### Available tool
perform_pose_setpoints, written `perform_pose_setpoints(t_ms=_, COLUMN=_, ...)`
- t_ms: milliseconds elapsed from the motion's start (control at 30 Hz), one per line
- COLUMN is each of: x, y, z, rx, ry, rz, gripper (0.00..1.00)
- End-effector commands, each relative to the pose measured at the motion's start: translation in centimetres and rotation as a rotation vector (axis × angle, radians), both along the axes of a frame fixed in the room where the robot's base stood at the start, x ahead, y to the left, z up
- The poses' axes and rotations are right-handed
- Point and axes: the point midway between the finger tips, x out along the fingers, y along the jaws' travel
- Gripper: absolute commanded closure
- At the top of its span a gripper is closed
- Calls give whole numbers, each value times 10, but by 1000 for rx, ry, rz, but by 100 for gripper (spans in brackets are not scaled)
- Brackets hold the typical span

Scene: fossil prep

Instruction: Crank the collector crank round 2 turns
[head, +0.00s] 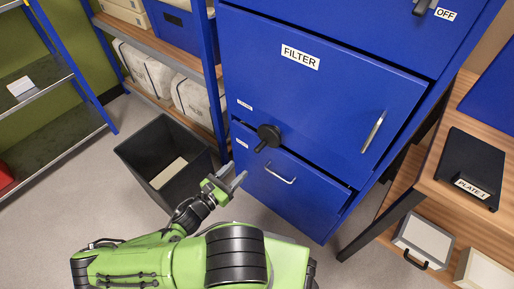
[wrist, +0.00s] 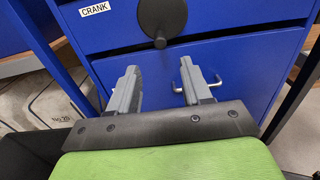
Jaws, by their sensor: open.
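The collector crank (head: 268,136) is a black round hub with a short knob, mounted on the front of the blue collector cabinet (head: 330,90), low on its left side. In the wrist view the crank's disc and knob (wrist: 160,38) are at the top middle, near a white CRANK label (wrist: 95,9). My gripper (head: 238,182) is open and empty, below and left of the crank in the head view. In the wrist view its two grey fingers (wrist: 160,84) are spread apart below the knob, not touching it.
A drawer with a metal handle (head: 280,174) sits below the crank. A black bin (head: 165,160) stands on the floor left of the cabinet. A wooden bench with a black PLATE 1 item (head: 470,165) is at right. Shelves with wrapped blocks (head: 145,68) are at upper left.

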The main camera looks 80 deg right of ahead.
Motion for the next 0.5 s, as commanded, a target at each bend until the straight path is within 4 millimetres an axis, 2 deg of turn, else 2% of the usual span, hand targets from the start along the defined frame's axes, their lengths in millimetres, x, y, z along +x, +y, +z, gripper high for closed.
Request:
perform_pose_setpoints(t_ms=33, x=-7, y=-12, z=-1, rx=-3, ry=2, rz=-6, gripper=51)
perform_pose_setpoints(t_ms=300, x=-34, y=-75, z=-2, rx=-3, ry=0, rz=-5, gripper=51)
perform_pose_setpoints(t_ms=500, x=-48, y=-108, z=-2, rx=-1, ry=-3, rz=-2, gripper=51)
